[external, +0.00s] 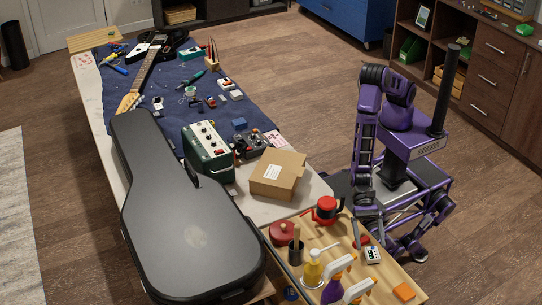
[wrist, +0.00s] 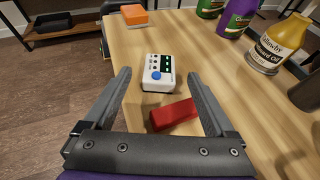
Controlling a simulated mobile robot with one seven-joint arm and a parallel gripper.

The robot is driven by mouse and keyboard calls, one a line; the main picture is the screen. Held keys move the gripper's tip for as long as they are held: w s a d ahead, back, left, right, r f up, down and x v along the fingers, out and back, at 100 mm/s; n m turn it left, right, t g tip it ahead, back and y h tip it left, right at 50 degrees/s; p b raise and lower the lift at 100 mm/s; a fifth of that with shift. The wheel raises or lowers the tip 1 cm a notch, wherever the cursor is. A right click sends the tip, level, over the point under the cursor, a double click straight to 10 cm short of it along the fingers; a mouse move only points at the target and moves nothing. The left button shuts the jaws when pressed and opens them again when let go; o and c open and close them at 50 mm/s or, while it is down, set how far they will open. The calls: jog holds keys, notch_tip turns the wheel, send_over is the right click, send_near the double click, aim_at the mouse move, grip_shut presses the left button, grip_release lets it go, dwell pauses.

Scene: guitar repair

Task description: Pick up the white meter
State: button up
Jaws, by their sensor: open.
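The white meter (external: 373,255) lies on the light wooden table near its right edge. In the wrist view the white meter (wrist: 158,66) shows a blue knob and dark buttons on its face, and it lies ahead of my fingers. My gripper (wrist: 159,78) is open and empty, its two fingers spread to either side of the view, with the meter apart from them. In the external view my gripper (external: 357,234) hangs low over the table edge, just behind the meter. A red block (wrist: 175,115) lies between the fingers and the meter, closer to my palm.
An orange block (wrist: 134,15) lies beyond the meter. A yellow oil bottle (wrist: 277,45), spray bottles (external: 334,283) and a brush cup (external: 295,251) stand to the side.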

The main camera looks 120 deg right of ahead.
aim_at(372, 251)
jog(key=x, duration=0.3)
jog(key=shift+w+a+f, duration=0.1)
jog(key=shift+a+f, duration=0.05)
jog(key=shift+a, duration=0.1)
grip_shut()
